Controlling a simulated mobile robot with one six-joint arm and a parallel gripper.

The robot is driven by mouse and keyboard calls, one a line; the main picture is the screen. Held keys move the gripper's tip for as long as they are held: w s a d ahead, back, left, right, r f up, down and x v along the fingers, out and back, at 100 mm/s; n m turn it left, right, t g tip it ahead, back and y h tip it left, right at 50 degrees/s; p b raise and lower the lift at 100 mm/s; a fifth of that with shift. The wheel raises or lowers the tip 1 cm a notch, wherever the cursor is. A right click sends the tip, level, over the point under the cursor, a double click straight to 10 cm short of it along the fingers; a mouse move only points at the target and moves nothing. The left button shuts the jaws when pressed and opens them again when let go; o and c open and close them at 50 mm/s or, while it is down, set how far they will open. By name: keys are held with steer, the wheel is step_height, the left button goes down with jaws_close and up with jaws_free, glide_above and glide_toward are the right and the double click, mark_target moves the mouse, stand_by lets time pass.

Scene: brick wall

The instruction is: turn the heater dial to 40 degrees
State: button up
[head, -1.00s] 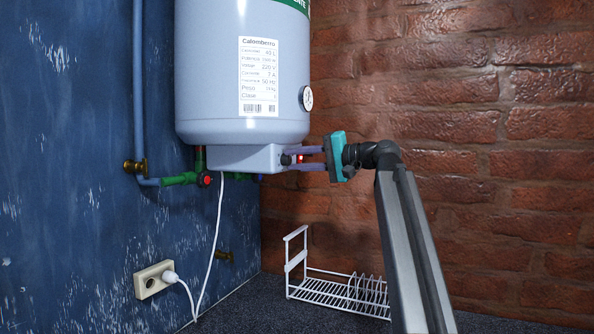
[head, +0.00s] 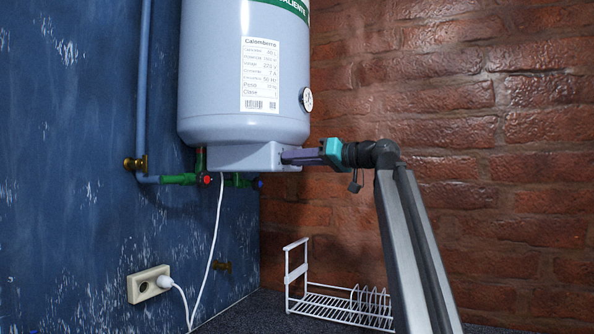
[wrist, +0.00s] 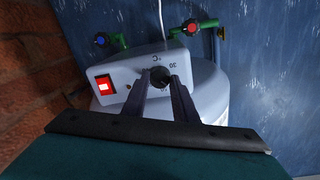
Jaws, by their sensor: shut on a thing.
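The water heater (head: 222,90) is a pale grey-blue tank with a control box (head: 232,157) under it. The dial's pointer cannot be made out. My gripper (head: 285,157) reaches the box from the right in the head view. In the wrist view its two dark fingers (wrist: 160,80) are shut on the dial, one on each side. In the head view the fingers hide the dial.
A lit red switch (wrist: 104,85) is beside the dial. A round gauge (head: 306,99) is on the tank. Green valves with red (wrist: 99,39) and blue (wrist: 191,27) knobs sit behind the box. A white dish rack (head: 335,305) stands below; a socket (head: 148,284) is on the blue wall.

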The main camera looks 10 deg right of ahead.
steer(key=shift+f+n+b, duration=0.25)
steer(key=shift+n+b, duration=1.05)
steer(key=shift+n, duration=0.3)
steer(key=o, duration=1)
steer(key=shift+r, duration=0.15)
steer(key=shift+o, duration=0.2)
steer(key=shift+s+d, duration=0.1)
steer(key=v, duration=1.3)
steer(key=shift+s+d, duration=0.25)
steer(key=shift+s+f, duration=0.1)
steer(key=shift+f, duration=0.1)
